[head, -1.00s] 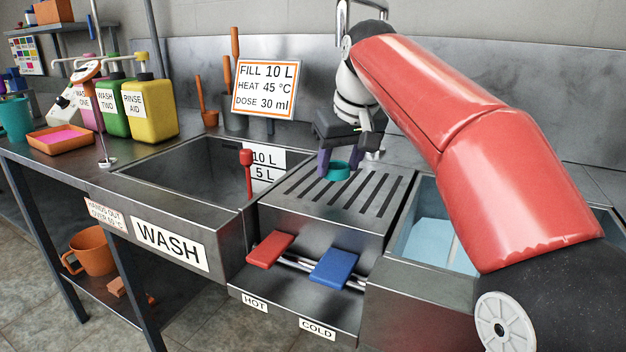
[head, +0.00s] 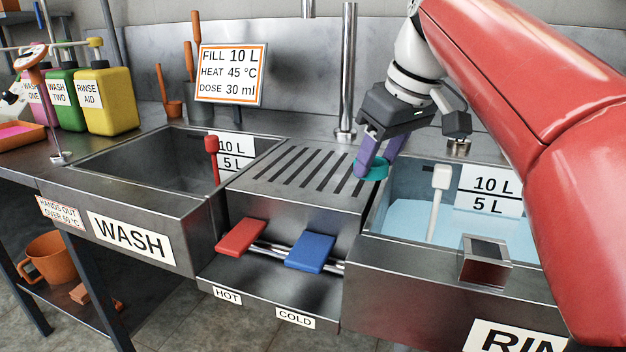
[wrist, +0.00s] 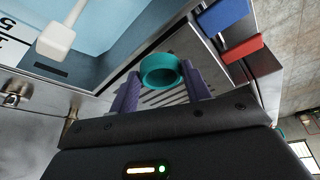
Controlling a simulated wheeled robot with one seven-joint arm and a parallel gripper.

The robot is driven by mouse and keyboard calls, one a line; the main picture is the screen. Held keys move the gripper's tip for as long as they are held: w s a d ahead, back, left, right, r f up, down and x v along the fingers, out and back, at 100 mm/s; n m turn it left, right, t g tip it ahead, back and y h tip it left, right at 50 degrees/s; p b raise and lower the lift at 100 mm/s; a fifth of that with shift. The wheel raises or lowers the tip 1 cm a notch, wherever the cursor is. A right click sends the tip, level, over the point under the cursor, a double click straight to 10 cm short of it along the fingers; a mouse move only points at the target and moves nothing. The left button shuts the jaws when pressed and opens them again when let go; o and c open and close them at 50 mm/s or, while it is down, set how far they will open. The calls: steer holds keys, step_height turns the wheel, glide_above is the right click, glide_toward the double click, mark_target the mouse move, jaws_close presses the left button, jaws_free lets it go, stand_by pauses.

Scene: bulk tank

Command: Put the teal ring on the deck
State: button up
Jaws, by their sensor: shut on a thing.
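The teal ring (head: 377,173) is held between the purple fingers of my gripper (head: 371,165), at the right edge of the slotted metal deck (head: 262,183). In the wrist view the ring (wrist: 161,84) sits between both fingertips (wrist: 161,88), with the deck's slots behind it. My gripper is shut on the ring. The ring appears to be above the deck surface; I cannot tell the exact gap.
The wash basin (head: 120,180) lies left of the deck, with a red-knobbed lever (head: 212,145). The rinse basin with bluish water (head: 410,215) lies right, with a white lever (head: 441,178). A vertical pipe (head: 347,75) stands behind the deck. Red (head: 240,238) and blue (head: 310,252) pedals sit in front.

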steer(key=s+d, duration=0.3)
steer(key=p, duration=0.3)
glide_above(313, 171)
steer(key=s+d, duration=0.1)
steer(key=shift+f+n, duration=0.15)
steer(key=shift+n, duration=0.15)
steer(key=shift+f+b, duration=0.95)
steer(key=shift+f, duration=0.8)
steer(key=shift+f, duration=0.15)
steer(key=o, duration=0.9)
steer(key=shift+o, duration=0.2)
steer(key=p+v, duration=0.3)
steer(key=v, duration=0.9)
steer(key=shift+d, duration=0.25)
